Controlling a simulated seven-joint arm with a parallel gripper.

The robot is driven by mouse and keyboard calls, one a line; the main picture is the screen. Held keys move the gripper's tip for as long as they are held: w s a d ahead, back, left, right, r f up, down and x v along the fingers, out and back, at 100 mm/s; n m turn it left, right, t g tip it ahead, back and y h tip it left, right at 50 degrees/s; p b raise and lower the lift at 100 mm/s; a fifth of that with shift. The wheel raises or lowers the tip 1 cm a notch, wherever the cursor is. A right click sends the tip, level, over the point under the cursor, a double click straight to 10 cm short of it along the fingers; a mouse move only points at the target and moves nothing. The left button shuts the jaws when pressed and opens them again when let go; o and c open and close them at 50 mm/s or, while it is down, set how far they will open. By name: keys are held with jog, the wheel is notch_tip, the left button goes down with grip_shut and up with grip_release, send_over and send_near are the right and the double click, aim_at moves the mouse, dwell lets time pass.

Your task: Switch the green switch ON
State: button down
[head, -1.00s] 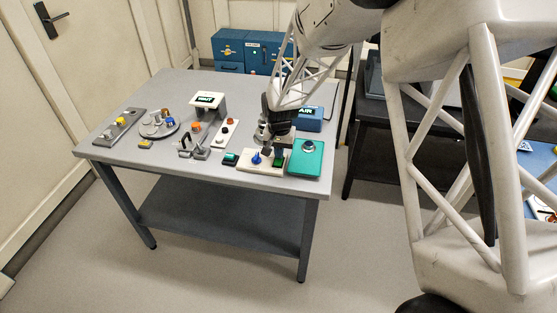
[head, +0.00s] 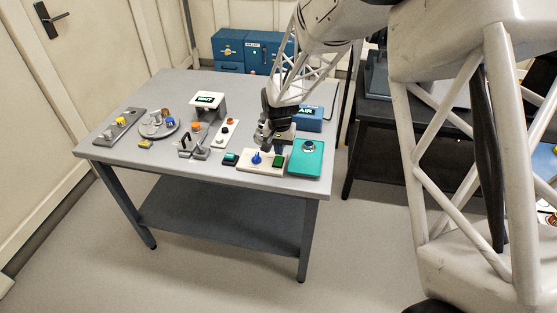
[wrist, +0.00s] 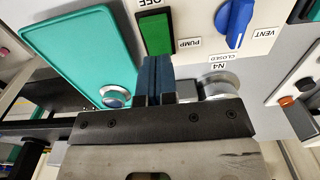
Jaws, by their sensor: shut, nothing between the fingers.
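The green switch (head: 279,161) is a rocker on a cream panel (head: 244,165) near the table's front edge. In the wrist view the green switch (wrist: 155,32) sits in a dark frame, with an OFF label at one end and PUMP beside it. Which end is pressed in, I cannot tell. My gripper (head: 271,146) is just behind the switch in the head view. In the wrist view its dark blue fingers (wrist: 156,63) are shut and empty, close to the end of the switch away from the OFF label. Contact with the switch cannot be made out.
A blue knob (wrist: 234,22) marked VENT and CLOSED is beside the switch. A teal box (head: 306,158) with a round knob stands right of the panel. A blue box (head: 307,118) is behind. More controls fill the table's left; its front left is clear.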

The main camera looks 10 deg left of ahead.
aim_at(282, 158)
jog(key=shift+r, duration=2.55)
jog(key=s+d+r+t, duration=0.1)
jog(key=s+d+r, duration=0.65)
jog(key=d, duration=0.35)
jog(key=s+d+r, duration=0.7)
jog(key=d+r, duration=0.2)
jog(key=d, duration=0.1)
jog(key=s+d+r, duration=0.1)
jog(key=s+d, duration=0.5)
jog(key=s, duration=0.5)
jog(key=s+d+r+t, duration=0.1)
jog(key=s+d+r, duration=0.1)
jog(key=s+d, duration=0.5)
jog(key=s, duration=0.4)
jog(key=shift+s+t, duration=0.15)
jog(key=shift+t, duration=0.15)
